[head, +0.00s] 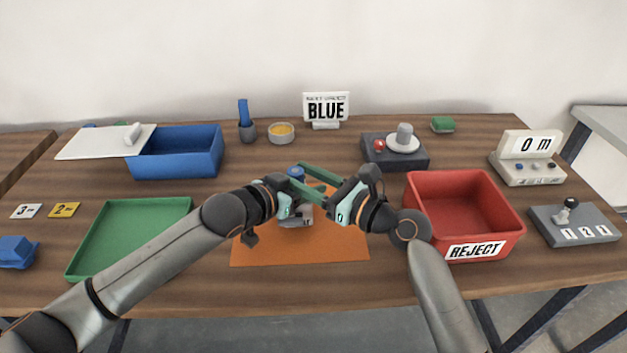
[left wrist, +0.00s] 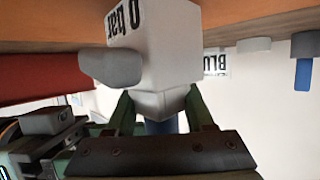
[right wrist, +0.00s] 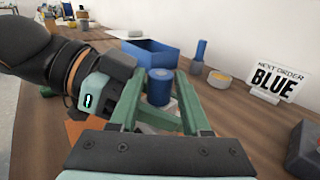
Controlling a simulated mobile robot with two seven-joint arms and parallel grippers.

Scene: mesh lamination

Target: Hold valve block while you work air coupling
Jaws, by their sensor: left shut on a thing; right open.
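The valve block (left wrist: 165,40) is a pale grey block marked "0 bar" with a rounded grey knob on its side. In the head view it (head: 293,217) is largely hidden behind my grippers, over the orange mat. My left gripper (left wrist: 158,112) is shut on the block, one finger on each side. The air coupling (right wrist: 160,87) is a blue cylinder on the block; its top also shows in the head view (head: 296,170). My right gripper (right wrist: 158,85) is open, its fingers on either side of the coupling. Whether they touch it I cannot tell.
The orange work mat (head: 340,248) lies below both grippers. A red REJECT bin (head: 515,218) is at right, a green tray (head: 95,235) at left, and a blue bin (head: 180,168) with a white lid (head: 95,145) behind. A "BLUE" sign (head: 326,108) stands at the back.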

